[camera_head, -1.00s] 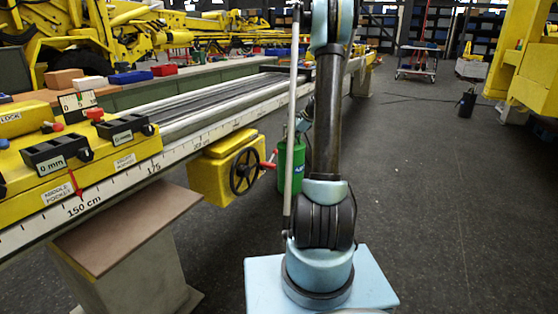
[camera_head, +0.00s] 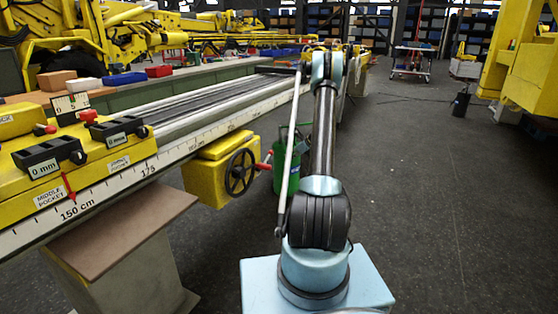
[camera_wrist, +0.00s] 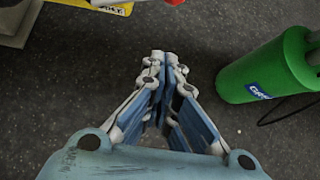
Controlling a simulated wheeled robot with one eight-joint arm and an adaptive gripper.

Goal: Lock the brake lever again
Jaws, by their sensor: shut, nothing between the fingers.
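Which part is the brake lever I cannot tell for sure. A short red-knobbed lever (camera_head: 44,129) sits on the yellow carriage (camera_head: 98,158) at left in the head view, and a second red knob (camera_head: 88,116) is beside it. Another red handle (camera_head: 265,163) is at the black handwheel (camera_head: 240,172) on the yellow box under the rail. My gripper (camera_wrist: 164,62) shows in the wrist view, shut and empty, above the dark floor. It is apart from the yellow part (camera_wrist: 108,6) at the top edge. My gripper is hidden in the head view.
A green canister (camera_wrist: 268,72) stands to the right of my gripper; it also shows behind my arm in the head view (camera_head: 280,178). The long scaled rail (camera_head: 215,128) runs away at left. The floor (camera_head: 440,200) at right is mostly open.

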